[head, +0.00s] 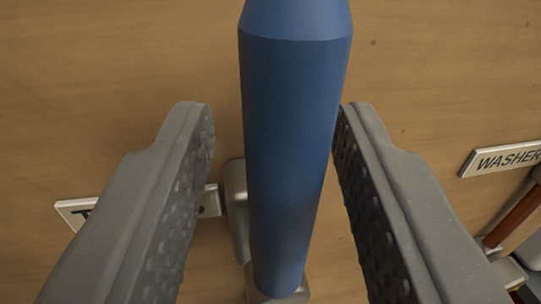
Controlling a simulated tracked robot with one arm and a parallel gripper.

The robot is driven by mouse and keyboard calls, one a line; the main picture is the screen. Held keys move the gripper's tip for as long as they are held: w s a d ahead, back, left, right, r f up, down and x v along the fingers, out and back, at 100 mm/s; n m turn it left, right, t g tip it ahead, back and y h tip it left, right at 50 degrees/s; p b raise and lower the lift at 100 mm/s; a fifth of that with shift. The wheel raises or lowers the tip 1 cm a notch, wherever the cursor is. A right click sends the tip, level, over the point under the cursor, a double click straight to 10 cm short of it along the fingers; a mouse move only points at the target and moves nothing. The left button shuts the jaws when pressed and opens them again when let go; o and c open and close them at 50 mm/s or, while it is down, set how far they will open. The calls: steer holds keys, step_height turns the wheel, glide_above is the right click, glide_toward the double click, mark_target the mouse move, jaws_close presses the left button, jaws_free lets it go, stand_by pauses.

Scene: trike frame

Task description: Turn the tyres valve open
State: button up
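A blue tapered valve handle (289,130) stands upright in the middle of the head view, its upper end running out of the top edge. Its lower end meets a metal fitting (237,200) in front of the wooden panel. My gripper (275,112) is open, with one grey, studded finger on each side of the handle. A gap shows between the left finger and the handle; the right finger's tip is very close to its right edge, and I cannot tell whether they touch. A label plate (78,212) behind the left finger shows only its first letter, which looks like a T.
A wooden panel (450,60) fills the background. A "WASHER" label (503,158) is at the right, its end cut off. Below it are an orange-brown handle (514,216) and metal parts close to the right finger. The upper left and upper right are clear.

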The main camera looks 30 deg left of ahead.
steer(key=shift+s+d, duration=0.1)
steer(key=v, duration=1.3)
steer(key=shift+s+d, duration=0.15)
steer(key=shift+s, duration=0.05)
stand_by(0.6)
steer(key=s+d+r+m+h+p, duration=0.2)
steer(key=s+d+r+h, duration=0.1)
steer(key=d, duration=0.6)
steer(key=s+d+r+m+h+p, duration=0.2)
steer(key=s+d+r, duration=0.4)
steer(key=d, duration=0.3)
steer(key=s+d+r+m+h+p, duration=0.2)
steer(key=s+d+r+h+p, duration=0.2)
steer(key=d, duration=0.5)
steer(key=shift+s+d+r, duration=0.3)
steer(key=shift+s+r, duration=0.3)
steer(key=shift+s, duration=0.45)
